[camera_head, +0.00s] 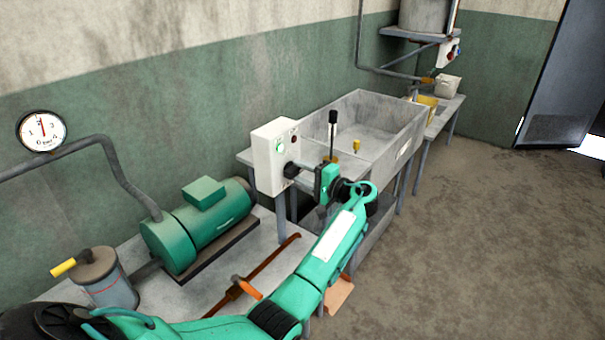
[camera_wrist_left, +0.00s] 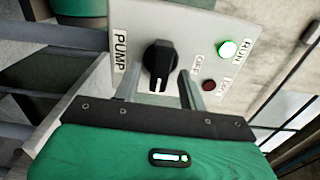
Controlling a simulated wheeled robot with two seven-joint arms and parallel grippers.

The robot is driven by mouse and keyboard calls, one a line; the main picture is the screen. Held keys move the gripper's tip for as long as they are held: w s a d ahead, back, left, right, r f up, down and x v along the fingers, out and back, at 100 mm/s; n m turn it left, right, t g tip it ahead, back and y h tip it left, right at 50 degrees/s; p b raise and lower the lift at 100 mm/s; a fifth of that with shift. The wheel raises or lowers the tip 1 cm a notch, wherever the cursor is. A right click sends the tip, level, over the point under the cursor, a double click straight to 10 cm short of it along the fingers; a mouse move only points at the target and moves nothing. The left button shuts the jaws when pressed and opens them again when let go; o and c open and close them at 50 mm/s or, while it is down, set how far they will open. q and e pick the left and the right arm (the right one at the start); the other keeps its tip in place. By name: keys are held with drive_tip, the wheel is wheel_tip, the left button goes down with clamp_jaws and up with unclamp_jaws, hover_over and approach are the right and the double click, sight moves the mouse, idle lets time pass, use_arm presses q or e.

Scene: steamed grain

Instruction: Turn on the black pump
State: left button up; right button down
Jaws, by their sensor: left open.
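A white mark shows at the knob's lower end. My left gripper (camera_head: 300,169) is open at the box, and its fingers (camera_wrist_left: 157,88) lie on either side of the knob's lower part. I cannot tell whether they touch it. My right gripper is not in view.
A concrete sink (camera_head: 372,120) with an upright black-topped lever (camera_head: 332,128) stands right behind my gripper. A pressure gauge (camera_head: 41,131) and pipe (camera_head: 125,178) are on the left. A yellow-handled canister (camera_head: 105,280) stands on the bench. The floor at right is clear.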

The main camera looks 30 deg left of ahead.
use_arm(q)
drive_tip(key=s+d+b, duration=0.1)
drive_tip(key=d+b, duration=0.2)
drive_tip(key=d, duration=1)
drive_tip(key=shift+d+b, duration=0.35)
drive_tip(key=shift+d, duration=0.05)
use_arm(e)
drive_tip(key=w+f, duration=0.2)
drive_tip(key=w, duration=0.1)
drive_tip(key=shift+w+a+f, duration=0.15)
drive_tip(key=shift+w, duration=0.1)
